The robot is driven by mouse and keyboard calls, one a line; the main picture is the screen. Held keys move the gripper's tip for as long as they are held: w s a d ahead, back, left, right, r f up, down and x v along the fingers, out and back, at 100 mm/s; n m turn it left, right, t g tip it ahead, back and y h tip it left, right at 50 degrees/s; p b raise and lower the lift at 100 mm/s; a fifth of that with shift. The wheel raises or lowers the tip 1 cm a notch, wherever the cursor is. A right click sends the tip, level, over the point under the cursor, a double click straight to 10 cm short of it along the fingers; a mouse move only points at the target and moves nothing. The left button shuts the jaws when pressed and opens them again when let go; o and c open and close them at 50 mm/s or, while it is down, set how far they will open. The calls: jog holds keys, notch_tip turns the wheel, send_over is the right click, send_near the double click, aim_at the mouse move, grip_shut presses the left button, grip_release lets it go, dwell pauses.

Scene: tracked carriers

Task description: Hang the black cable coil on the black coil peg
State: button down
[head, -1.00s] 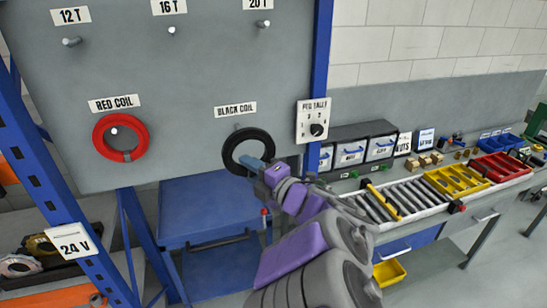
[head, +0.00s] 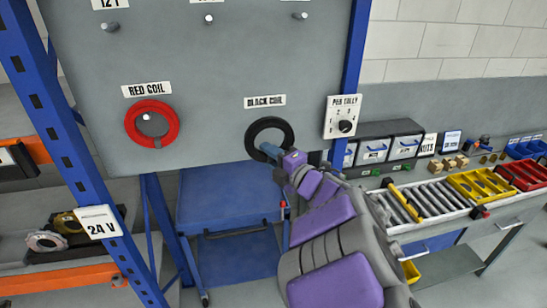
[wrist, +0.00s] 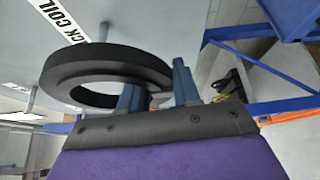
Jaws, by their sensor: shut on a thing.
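The black cable coil (head: 289,132) is a thick dark ring in front of the grey board, just below the BLACK COIL label (head: 265,101). It also shows in the wrist view (wrist: 70,72). My gripper (head: 270,150) is shut on the lower edge of the coil; in the wrist view its blue fingers (wrist: 158,90) stand at the coil's near right side. I cannot make out the black coil peg inside the ring in the head view. Whether the coil is around the peg or only in front of it cannot be told.
A red coil (head: 131,124) hangs on its own peg to the left. Bare pegs (head: 209,18) stick out higher on the board (head: 215,60). A blue upright (head: 356,60) and a PEG TALLY plate (head: 343,117) are close on the right. A blue cart (head: 225,190) stands below.

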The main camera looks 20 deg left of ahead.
aim_at(260, 141)
jog(key=shift+w+a, duration=0.2)
jog(key=shift+w, duration=0.2)
jog(key=w, duration=0.1)
jog(key=w+a, duration=0.2)
jog(key=shift+w+f+p, duration=0.35)
jog(key=shift+w+p, duration=0.05)
jog(key=shift+w+d+f, duration=0.15)
jog(key=shift+w+d, duration=0.05)
jog(key=shift+d, duration=0.2)
jog(key=shift+b, duration=0.3)
jog(key=shift+a, duration=0.3)
